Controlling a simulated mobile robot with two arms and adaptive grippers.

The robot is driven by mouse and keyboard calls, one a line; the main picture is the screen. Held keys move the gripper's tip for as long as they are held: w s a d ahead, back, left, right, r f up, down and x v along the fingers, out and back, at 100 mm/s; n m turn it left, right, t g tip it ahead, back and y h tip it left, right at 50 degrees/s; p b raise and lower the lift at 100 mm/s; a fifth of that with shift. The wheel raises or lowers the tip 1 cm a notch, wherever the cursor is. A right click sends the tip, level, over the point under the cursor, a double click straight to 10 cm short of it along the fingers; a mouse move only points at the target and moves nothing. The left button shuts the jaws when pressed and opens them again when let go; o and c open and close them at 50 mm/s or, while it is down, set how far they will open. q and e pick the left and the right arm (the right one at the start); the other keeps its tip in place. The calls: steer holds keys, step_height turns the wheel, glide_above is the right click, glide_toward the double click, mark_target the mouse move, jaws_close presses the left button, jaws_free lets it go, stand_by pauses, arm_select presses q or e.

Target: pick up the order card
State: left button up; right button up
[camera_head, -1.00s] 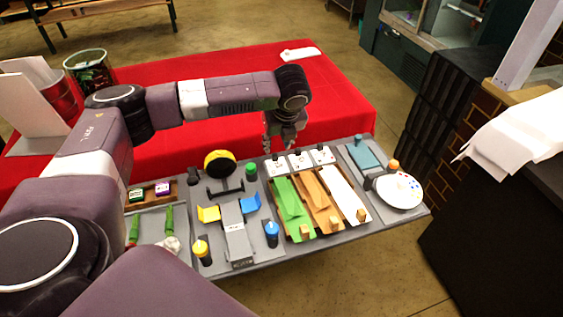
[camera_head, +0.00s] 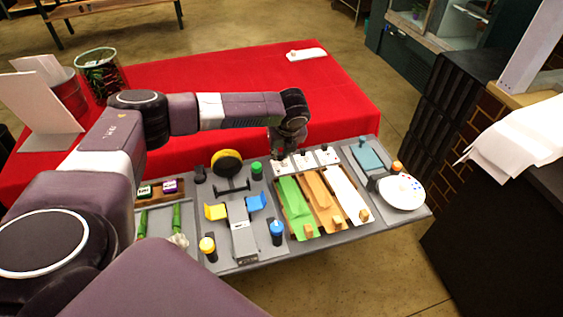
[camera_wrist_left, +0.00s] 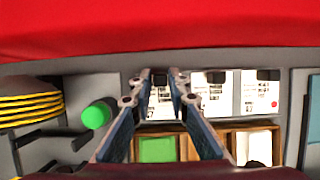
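Three small white cards stand in a row at the back of the grey station board: a left card (camera_head: 281,166), a middle card (camera_head: 304,161) and a right card (camera_head: 328,155). Each has small marks too small to read, so I cannot tell which is the order card. My left gripper (camera_head: 280,150) points down just behind the left card. In the left wrist view, my left gripper's fingers (camera_wrist_left: 161,80) are apart, with the left card (camera_wrist_left: 160,104) showing between them. I cannot see contact. The middle card (camera_wrist_left: 212,96) and right card (camera_wrist_left: 258,94) lie to the right. My right gripper is out of view.
Green, tan and white sheets lie in a wooden tray (camera_head: 315,235) in front of the cards. A green-capped item (camera_head: 257,171) and a yellow roll (camera_head: 227,162) stand to the left. A red-covered table (camera_head: 340,95) lies behind, mostly clear.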

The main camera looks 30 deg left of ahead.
arm_select(q)
jaws_close()
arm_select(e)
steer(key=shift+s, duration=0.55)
arm_select(q)
steer(key=shift+r, duration=0.1)
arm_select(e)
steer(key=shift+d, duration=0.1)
